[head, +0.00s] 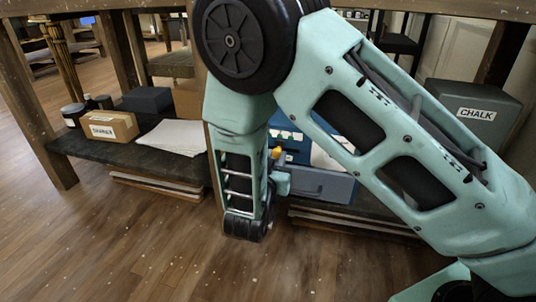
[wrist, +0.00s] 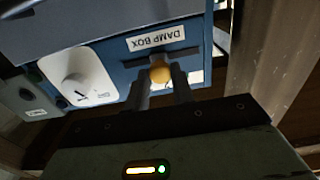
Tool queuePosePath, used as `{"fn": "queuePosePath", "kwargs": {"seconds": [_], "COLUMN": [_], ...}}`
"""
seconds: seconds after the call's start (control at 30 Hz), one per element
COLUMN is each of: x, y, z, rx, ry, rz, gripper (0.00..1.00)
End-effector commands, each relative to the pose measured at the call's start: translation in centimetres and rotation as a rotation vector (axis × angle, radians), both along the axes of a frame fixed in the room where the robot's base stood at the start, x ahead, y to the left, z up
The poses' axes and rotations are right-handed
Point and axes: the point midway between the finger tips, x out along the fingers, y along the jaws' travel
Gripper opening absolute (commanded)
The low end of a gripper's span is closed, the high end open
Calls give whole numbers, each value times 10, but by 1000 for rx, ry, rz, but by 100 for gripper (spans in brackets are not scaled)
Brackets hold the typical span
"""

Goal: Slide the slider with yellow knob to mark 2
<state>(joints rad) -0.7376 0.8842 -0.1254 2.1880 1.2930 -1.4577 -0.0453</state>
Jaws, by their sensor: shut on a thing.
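The yellow knob (wrist: 160,71) sits on the front of a blue box in the wrist view, under a label reading DAMP BOX (wrist: 157,37). My gripper (wrist: 161,80) is shut on the knob, with one dark finger on each side of it. A white strip shows beside the fingers, but the slider's slot and marks are mostly hidden and I cannot read any number. In the head view the yellow knob (head: 276,153) shows small beside my forearm, and the blue box (head: 295,147) is partly covered by my arm.
A white plate with a round dial (wrist: 75,82) is left of the knob in the wrist view. A wooden post (wrist: 262,50) stands close on the right. The low shelf holds a cardboard box (head: 108,127), papers (head: 172,136) and a grey CHALK box (head: 470,108). Open floor lies in front.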

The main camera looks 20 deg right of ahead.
Motion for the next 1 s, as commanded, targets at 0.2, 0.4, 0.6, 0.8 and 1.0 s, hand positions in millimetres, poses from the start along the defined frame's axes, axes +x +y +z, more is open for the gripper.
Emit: {"fn": "queuePosePath", "kwargs": {"seconds": [0.2,0.4,0.6,0.8,1.0], "x": [0,0,-3,-26,-64], "y": [1,1,3,21,49], "z": [-1,-1,0,3,4], "rx": [2,1,1,0,0], "ry": [1,0,0,3,2], "rz": [2,2,2,6,6], "gripper": [35,47,47,47,47]}}
